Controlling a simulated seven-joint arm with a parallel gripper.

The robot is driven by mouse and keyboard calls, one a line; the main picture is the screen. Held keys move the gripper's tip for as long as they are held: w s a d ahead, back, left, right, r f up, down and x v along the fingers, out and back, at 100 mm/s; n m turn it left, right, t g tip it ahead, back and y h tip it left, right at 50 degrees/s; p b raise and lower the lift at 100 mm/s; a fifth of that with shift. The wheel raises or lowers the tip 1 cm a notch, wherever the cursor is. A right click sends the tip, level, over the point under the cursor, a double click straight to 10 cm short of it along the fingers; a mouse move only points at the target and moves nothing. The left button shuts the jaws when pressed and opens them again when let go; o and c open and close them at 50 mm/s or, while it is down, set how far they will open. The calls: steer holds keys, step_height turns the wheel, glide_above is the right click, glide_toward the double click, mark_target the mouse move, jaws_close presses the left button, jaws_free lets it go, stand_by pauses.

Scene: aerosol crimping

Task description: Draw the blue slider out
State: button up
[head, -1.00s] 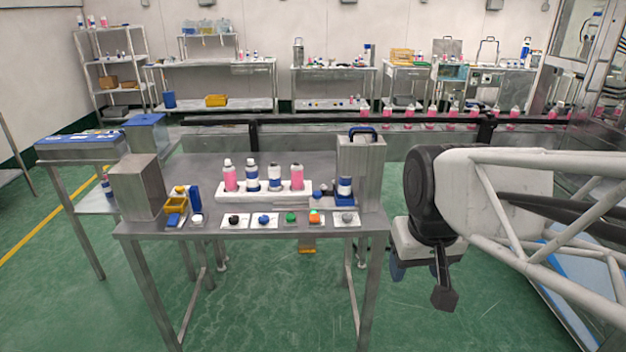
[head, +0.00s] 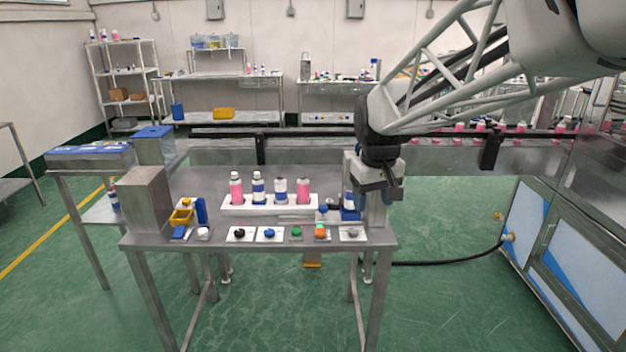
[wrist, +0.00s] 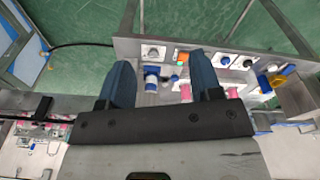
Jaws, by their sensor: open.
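The blue slider (head: 350,216) sits low at the front of the grey crimping station at the right end of the steel table, with a white-and-blue can (head: 349,199) standing on it. My gripper (head: 380,190) hangs in front of the station's right side and hides much of it. In the wrist view, the two blue fingers of my gripper (wrist: 163,76) are wide apart with nothing held. The slider (wrist: 152,70) shows between them, farther off, and does not seem to be touched.
A row of buttons on plates, including a green one (head: 297,233) and an orange one (head: 320,232), lines the table's front edge. A white rack (head: 268,206) holds pink and blue-banded bottles. The floor right of the table is mostly open.

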steer(key=w+a+f+n, duration=0.1)
steer(key=w+a+f, duration=0.2)
steer(key=w, duration=0.6)
steer(key=w+a+f+n, duration=0.1)
steer(key=w+a+f, duration=0.1)
steer(key=w, duration=0.6)
steer(key=n+g, duration=0.1)
steer(key=n, duration=0.1)
glide_above(323, 207)
steer(key=f, duration=0.8)
steer(key=shift+s+f, duration=0.2)
steer(key=shift+s, duration=0.05)
steer(key=shift+w+d+f, duration=0.1)
steer(key=shift+w+f, duration=0.1)
steer(key=shift+w, duration=0.15)
steer(key=shift+f, duration=3.9)
jaws_close()
